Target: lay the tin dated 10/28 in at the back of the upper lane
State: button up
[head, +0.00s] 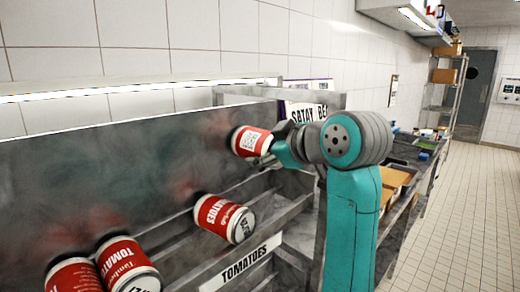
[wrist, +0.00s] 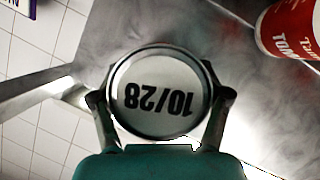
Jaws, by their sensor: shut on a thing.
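My gripper (head: 272,146) is shut on a red and white tin (head: 250,141) and holds it in front of the rack's grey metal panel (head: 120,165). In the wrist view the tin's silver end (wrist: 160,92) reads 10/28, upside down, between both fingers. A tomato tin (head: 222,217) lies on its side on the metal rails, below and left of the held tin. Two more tomato tins (head: 128,264) (head: 74,274) lie at lower left. The rails (head: 285,205) carry a TOMATOES label (head: 240,263). The lane's far end is partly hidden.
A sign beginning SATAY (head: 306,112) stands behind my gripper. A counter with brown trays (head: 394,178) runs along the right of my arm. The tiled floor (head: 465,215) at right is clear. A red tin (wrist: 290,28) shows at upper right in the wrist view.

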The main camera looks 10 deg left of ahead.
notch_tip(320, 180, down, 11)
jog(key=shift+f, duration=0.15)
dwell(1.0)
jog(key=o, duration=1.6)
